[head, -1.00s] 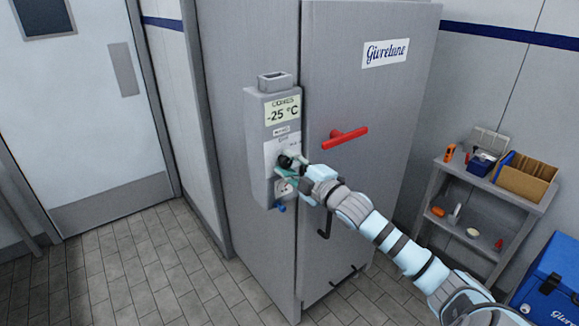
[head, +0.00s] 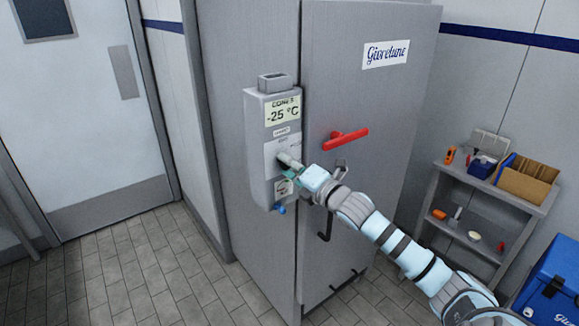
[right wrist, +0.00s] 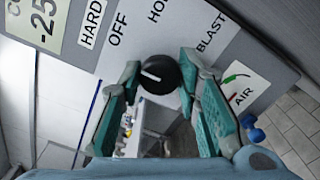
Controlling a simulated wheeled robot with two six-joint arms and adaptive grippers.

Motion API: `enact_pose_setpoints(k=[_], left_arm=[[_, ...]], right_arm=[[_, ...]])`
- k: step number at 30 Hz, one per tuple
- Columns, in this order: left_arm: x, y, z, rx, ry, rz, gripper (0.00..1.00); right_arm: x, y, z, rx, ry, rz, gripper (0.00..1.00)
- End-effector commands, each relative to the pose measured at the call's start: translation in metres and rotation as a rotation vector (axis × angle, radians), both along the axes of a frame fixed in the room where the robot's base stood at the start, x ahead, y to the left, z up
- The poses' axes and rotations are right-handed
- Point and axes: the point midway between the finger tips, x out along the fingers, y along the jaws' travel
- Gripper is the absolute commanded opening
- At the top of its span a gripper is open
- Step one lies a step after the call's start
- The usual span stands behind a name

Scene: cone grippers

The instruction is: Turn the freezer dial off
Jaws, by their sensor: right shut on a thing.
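The freezer's grey control box (head: 258,150) is on its front left, with a screen (head: 282,111) reading -25 °C. The black dial (right wrist: 158,75) sits on the panel in the right wrist view, between my fingers. Its white mark slants to the upper left, on the side of the OFF word (right wrist: 118,29); HOLD and BLAST are printed farther right. My right gripper (head: 287,162) is shut on the dial, one finger on each side; it also fills the right wrist view (right wrist: 160,90). In the head view the fingers hide the dial. My left gripper is not in view.
A red handle (head: 346,138) sticks out of the freezer door just right of my right gripper. A blue knob (head: 281,209) is under the control box. A grey shelf (head: 480,185) with small items and a blue cooler (head: 550,285) stand at right. The tiled floor at left is clear.

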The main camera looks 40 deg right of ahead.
Motion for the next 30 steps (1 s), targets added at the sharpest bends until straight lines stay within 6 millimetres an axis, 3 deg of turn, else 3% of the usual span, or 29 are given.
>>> enact_pose_setpoints(k=[18,19,22,30], left_arm=[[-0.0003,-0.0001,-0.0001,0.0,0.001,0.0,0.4],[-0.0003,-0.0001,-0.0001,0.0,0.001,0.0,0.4],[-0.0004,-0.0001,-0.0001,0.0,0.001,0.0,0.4],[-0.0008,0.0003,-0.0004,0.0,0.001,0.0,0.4]], right_arm=[[0.0005,0.0003,0.0054,-0.054,-0.01,0.002,0.03],[0.0005,0.0003,0.0054,-0.054,-0.01,0.002,0.34],[0.0004,0.0004,0.0048,-0.053,-0.008,0.002,0.5],[0.0002,0.0002,0.0028,-0.051,-0.004,0.001,0.51]])
